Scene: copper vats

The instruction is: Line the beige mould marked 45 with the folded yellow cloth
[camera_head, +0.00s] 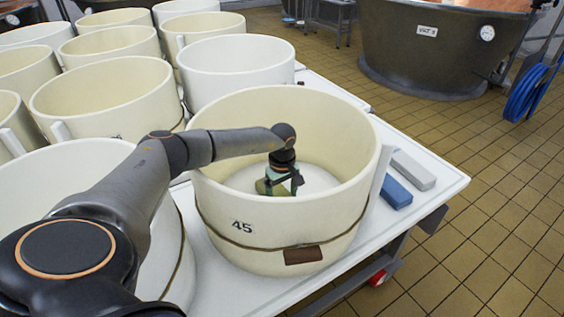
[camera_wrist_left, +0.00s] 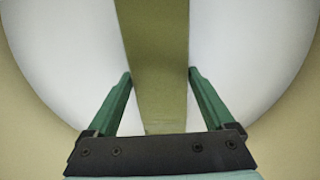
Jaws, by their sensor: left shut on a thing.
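The beige mould marked 45 (camera_head: 290,258) is a round, open-topped tub at the front right of the table, with a cord around it and a brown tag. My left arm reaches over its rim, and my left gripper (camera_head: 281,188) is down inside it. The gripper is shut on the folded yellow cloth (camera_head: 264,187), which looks olive in this light. In the left wrist view the cloth (camera_wrist_left: 160,50) is a long flat strip between the green fingers (camera_wrist_left: 160,74), over the mould's white floor (camera_wrist_left: 75,60). Whether it touches the floor is unclear. My right gripper is out of view.
Several cream moulds (camera_head: 108,95) crowd the table to the left and behind; a whiter one (camera_head: 235,70) stands just behind mould 45. A blue block (camera_head: 396,192) and a grey block (camera_head: 413,170) lie to its right on the white table (camera_head: 445,180). A large vat (camera_head: 430,50) stands beyond.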

